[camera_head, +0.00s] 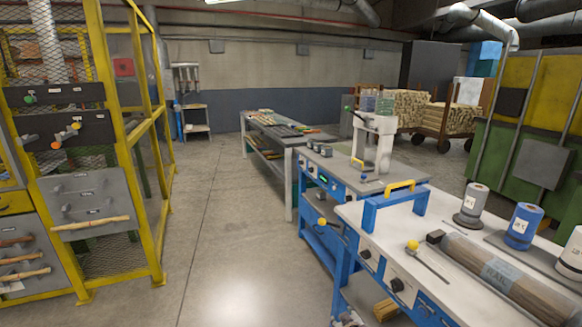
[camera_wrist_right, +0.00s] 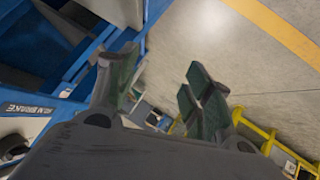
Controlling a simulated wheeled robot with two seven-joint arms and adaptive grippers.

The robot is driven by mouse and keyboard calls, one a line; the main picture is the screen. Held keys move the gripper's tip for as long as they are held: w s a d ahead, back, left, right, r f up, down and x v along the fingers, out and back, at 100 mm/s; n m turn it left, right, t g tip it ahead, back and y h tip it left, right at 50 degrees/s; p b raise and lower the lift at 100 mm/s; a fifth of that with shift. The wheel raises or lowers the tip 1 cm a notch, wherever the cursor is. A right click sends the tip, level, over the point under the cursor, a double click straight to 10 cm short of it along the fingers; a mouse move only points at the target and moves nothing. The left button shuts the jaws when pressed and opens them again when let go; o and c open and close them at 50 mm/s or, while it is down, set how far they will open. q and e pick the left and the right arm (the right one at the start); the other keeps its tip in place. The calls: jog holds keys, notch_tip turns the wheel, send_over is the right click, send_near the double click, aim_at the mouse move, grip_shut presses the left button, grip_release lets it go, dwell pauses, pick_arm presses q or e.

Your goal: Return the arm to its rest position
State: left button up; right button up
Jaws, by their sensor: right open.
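My right gripper (camera_wrist_right: 158,88) shows in the right wrist view. Its two green-padded fingers stand wide apart, with nothing between them. Past the fingers there is grey floor (camera_wrist_right: 225,70), and blue framework (camera_wrist_right: 65,60) lies to the left. My left gripper is in neither view. In the head view I can make out no gripper clearly.
In the head view, a blue-framed workbench (camera_head: 390,222) stands at the right with spools and a wrapped roll (camera_head: 500,272) on top. A yellow mesh cage (camera_head: 150,150) with drawers is at the left. The floor aisle (camera_head: 220,220) between them is clear.

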jog(key=s+d+f+m+g, duration=0.3)
jog(key=s+f+g, duration=0.2)
jog(key=s+f, duration=1.45)
jog(key=s+d+f+g, duration=0.1)
jog(key=s+f, duration=0.4)
jog(key=s, duration=0.5)
jog(key=s+d+f+g, duration=0.15)
jog(key=s+f, duration=0.25)
jog(key=s, duration=0.6)
pick_arm(q)
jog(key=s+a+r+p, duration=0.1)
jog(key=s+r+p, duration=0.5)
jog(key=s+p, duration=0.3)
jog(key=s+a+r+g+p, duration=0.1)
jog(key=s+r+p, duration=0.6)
jog(key=p, duration=1)
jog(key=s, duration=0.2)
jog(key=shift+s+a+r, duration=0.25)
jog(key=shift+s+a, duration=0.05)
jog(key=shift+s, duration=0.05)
pick_arm(e)
jog(key=s+d+r, duration=0.1)
jog(key=s+r, duration=0.5)
jog(key=s, duration=0.3)
jog(key=s+r+g, duration=0.1)
jog(key=s+r, duration=0.6)
jog(key=s, duration=0.2)
jog(key=shift+s+d+r, duration=0.2)
jog(key=shift+s+d, duration=0.15)
jog(key=shift+d, duration=0.05)
